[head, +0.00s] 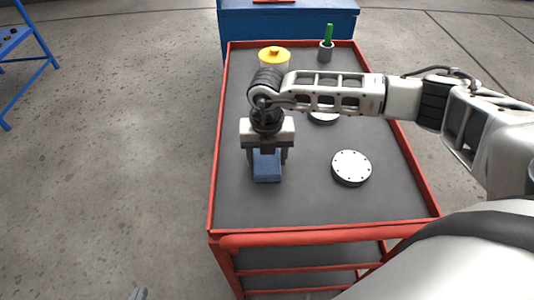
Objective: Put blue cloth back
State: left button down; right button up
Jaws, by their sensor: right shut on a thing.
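The blue cloth (266,168) is a small folded block at the left side of the grey top of the red cart (300,207). My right gripper (267,160) points down over it and is shut on it, a finger on each side. I cannot tell whether the cloth touches the cart top or hangs just above it. A small grey tip at the bottom edge, left of the cart, seems to be my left gripper (140,293). Most of it is out of the picture, so its jaws cannot be judged.
A round metal flange (351,167) lies right of the cloth. Another disc (323,117) is partly behind my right arm. A yellow-topped container (274,56) and a grey cup with a green handle (326,46) stand at the back. The cart's front left is clear.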

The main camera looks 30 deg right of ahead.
aim_at(267, 159)
jog(key=shift+f, duration=0.2)
jog(key=o, duration=0.9)
jog(key=shift+r, duration=0.1)
jog(key=shift+o, duration=0.2)
notch_tip(267, 159, up, 12)
jog(key=b, duration=0.1)
jog(key=shift+r, duration=0.15)
jog(key=shift+s, duration=0.1)
